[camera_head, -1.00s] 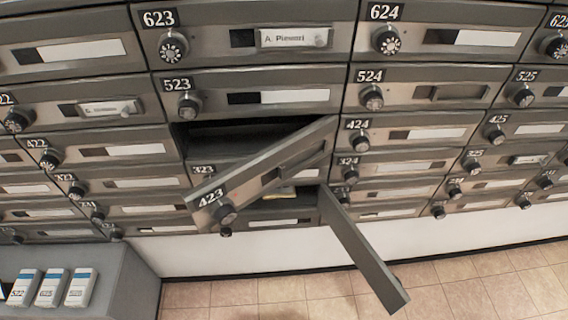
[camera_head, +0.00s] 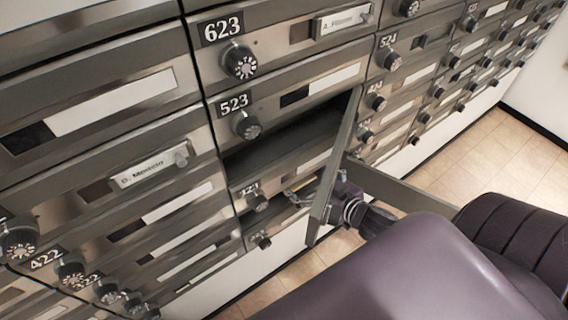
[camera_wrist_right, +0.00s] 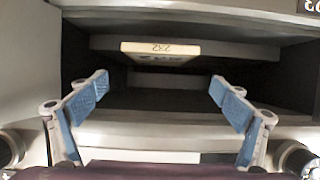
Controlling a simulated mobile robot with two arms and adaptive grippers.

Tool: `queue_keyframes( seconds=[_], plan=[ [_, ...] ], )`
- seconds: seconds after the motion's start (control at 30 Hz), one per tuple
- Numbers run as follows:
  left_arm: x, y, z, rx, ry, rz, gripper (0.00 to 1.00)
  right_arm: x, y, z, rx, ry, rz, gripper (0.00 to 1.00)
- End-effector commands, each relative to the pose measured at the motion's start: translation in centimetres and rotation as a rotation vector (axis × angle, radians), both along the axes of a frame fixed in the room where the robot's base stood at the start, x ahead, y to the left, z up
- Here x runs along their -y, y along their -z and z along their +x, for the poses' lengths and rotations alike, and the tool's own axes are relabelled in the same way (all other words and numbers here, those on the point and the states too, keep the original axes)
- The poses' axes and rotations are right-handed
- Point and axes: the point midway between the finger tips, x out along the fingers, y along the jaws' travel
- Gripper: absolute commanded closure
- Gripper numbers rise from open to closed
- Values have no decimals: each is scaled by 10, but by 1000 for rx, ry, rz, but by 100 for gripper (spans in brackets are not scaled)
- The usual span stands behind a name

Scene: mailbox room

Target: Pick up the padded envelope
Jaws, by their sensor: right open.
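In the right wrist view, a flat beige-yellow item that looks like the padded envelope (camera_wrist_right: 160,50) lies inside an open mailbox compartment, with upside-down dark writing on it. My right gripper (camera_wrist_right: 160,86) is open and empty. Its two blue-padded fingers are spread wide in front of the opening, with the envelope beyond them and apart from them. In the head view, my right gripper (camera_head: 302,196) is partly hidden behind an open door, close to the lower boxes. The envelope cannot be made out there. My left gripper is not in view.
The open mailbox door (camera_head: 335,165) stands out beside my right gripper, and another open door (camera_head: 405,188) extends behind my wrist. Closed boxes with protruding dial knobs (camera_head: 241,62) surround the opening. Tiled floor (camera_head: 490,150) is clear at the right.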

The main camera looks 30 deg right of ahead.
Motion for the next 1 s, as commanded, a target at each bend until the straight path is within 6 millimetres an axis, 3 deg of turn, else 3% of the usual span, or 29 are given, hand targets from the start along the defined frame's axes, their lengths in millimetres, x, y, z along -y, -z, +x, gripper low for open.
queue_keyframes(
  seconds=[0.2, 0.6, 0.9, 1.0],
  plan=[
    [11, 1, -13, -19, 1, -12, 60, -1, 8, 20, 0, 2, -1, 7],
    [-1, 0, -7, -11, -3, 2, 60, -6, 27, 62, 0, 1, -1, 7],
    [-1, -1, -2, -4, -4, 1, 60, -7, 29, 66, -1, 1, -1, 7],
    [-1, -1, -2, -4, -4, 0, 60, -7, 29, 66, -1, 1, 0, 16]
  ],
)
